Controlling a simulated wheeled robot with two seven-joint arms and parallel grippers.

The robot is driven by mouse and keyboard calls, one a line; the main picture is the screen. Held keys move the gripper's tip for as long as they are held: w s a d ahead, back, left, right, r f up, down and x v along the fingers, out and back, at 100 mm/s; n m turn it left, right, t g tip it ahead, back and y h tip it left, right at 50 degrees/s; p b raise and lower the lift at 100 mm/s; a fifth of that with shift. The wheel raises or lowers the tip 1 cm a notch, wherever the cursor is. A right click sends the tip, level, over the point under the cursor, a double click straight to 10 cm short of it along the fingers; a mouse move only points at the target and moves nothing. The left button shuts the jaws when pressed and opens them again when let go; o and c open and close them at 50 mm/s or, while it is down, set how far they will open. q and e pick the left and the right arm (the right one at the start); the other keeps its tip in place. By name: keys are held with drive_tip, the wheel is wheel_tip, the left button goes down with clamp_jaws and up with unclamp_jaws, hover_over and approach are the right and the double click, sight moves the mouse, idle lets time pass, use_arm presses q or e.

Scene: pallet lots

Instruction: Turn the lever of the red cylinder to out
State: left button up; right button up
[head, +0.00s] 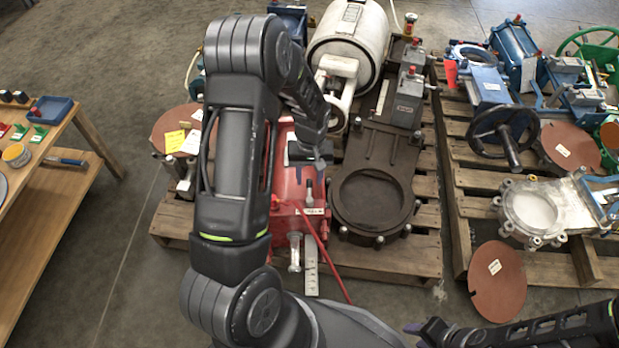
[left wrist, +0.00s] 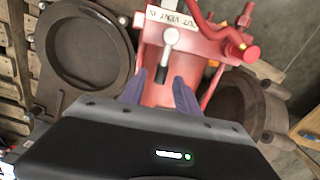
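The red cylinder (head: 285,180) lies on a pallet, partly hidden behind my left arm. In the left wrist view its red body (left wrist: 150,55) carries a white label with OUT, VENT and IN, seen upside down. The lever (left wrist: 172,37) has a pale grey hub and a black grip, pointing from the label toward my gripper. My left gripper (left wrist: 160,92) is open; its two purple-grey fingers stand either side of the line of the grip, just short of its tip. In the head view it is above the cylinder (head: 308,163). My right gripper (head: 418,328) is low at the right, its opening unclear.
A dark flanged gate valve (head: 375,155) and a white tank (head: 350,40) share the pallet. A thin red hose or rod (head: 330,262) and a pale ruler-like strip (head: 311,270) hang at its front. A wooden shelf table (head: 60,195) stands left. Bare floor lies between.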

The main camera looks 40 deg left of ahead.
use_arm(q)
drive_tip(key=shift+f, duration=0.1)
drive_tip(key=shift+c, duration=0.6)
clamp_jaws()
idle(0.8)
